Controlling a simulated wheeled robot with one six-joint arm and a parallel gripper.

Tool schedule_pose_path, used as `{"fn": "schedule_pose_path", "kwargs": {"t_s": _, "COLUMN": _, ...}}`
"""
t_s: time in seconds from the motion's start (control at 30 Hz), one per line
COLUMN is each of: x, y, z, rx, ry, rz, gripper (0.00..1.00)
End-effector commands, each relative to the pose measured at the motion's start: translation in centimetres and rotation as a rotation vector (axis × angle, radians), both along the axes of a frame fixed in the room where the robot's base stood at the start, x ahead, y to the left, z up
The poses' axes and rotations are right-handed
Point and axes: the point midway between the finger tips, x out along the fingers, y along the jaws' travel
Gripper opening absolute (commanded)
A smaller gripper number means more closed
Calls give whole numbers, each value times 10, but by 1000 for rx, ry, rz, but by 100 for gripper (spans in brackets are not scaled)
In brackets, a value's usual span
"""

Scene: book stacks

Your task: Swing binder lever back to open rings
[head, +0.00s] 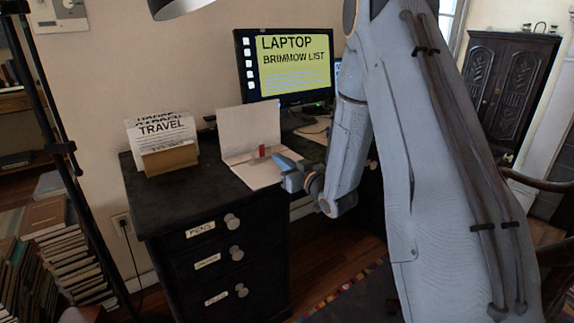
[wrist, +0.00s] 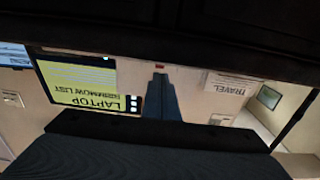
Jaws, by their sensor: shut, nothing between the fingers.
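An open binder (head: 250,132) with pale covers lies on the dark desk in the head view, one cover standing up and the other flat. A small red piece, which looks like the lever (head: 262,150), stands near its fold; a small red patch also shows in the wrist view (wrist: 159,67). My gripper (head: 279,160) is just right of the red piece, its blue fingers pointing left towards it. In the wrist view my gripper (wrist: 160,77) is shut and empty, its tips close to the red patch. I cannot tell whether they touch. The rings are not clearly visible.
A card holder (head: 171,159) with a TRAVEL card stands at the desk's (head: 160,200) left. A monitor (head: 286,66) stands behind the binder. Book stacks (head: 45,240) fill the left floor. The desk's front left top is clear.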

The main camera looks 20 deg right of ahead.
Motion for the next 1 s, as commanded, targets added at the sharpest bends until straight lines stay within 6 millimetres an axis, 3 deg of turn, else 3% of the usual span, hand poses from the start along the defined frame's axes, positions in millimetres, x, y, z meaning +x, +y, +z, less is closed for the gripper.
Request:
{"fn": "schedule_pose_path", "kwargs": {"t_s": 0.2, "x": 41, "y": 14, "z": 0, "rx": -1, "ry": -1, "rz": 1, "gripper": 0}}
{"fn": "schedule_pose_path", "kwargs": {"t_s": 0.4, "x": 66, "y": 22, "z": 0, "rx": 0, "ry": -1, "rz": 1, "gripper": 0}}
{"fn": "schedule_pose_path", "kwargs": {"t_s": 0.6, "x": 76, "y": 25, "z": 0, "rx": 0, "ry": 0, "rz": 0, "gripper": 0}}
{"fn": "schedule_pose_path", "kwargs": {"t_s": 1.0, "x": 77, "y": 23, "z": 0, "rx": -1, "ry": 3, "rz": -2, "gripper": 0}}
